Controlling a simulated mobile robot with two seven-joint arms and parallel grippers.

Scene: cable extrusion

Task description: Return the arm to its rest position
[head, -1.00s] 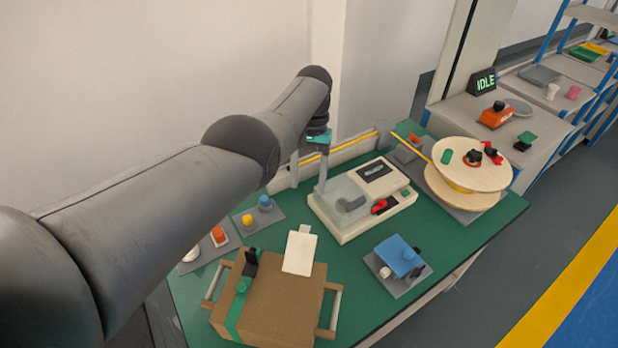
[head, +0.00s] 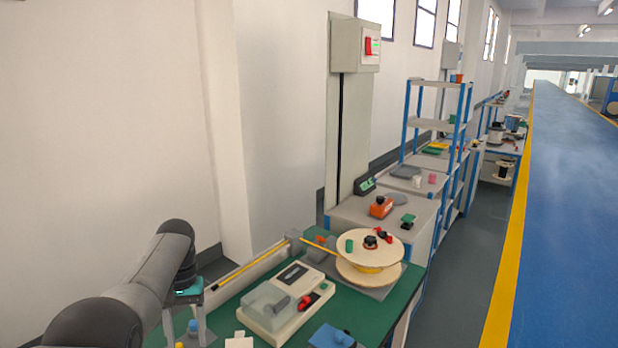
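My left arm comes in at the lower left, bent, with its hand hanging down over the green bench (head: 405,290). My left gripper (head: 184,334) has a teal band and two pale fingers that stand apart, with nothing seen held between them. It is left of the white machine with a clear cover (head: 285,305). A blue knob (head: 194,326) shows close behind the fingers; I cannot tell whether they touch it. My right gripper is not in view.
A cable spool (head: 358,247) stands at the bench's right end, with a yellow cable (head: 245,268) running left from it. A blue block (head: 330,337) sits at the lower edge. A wall is behind.

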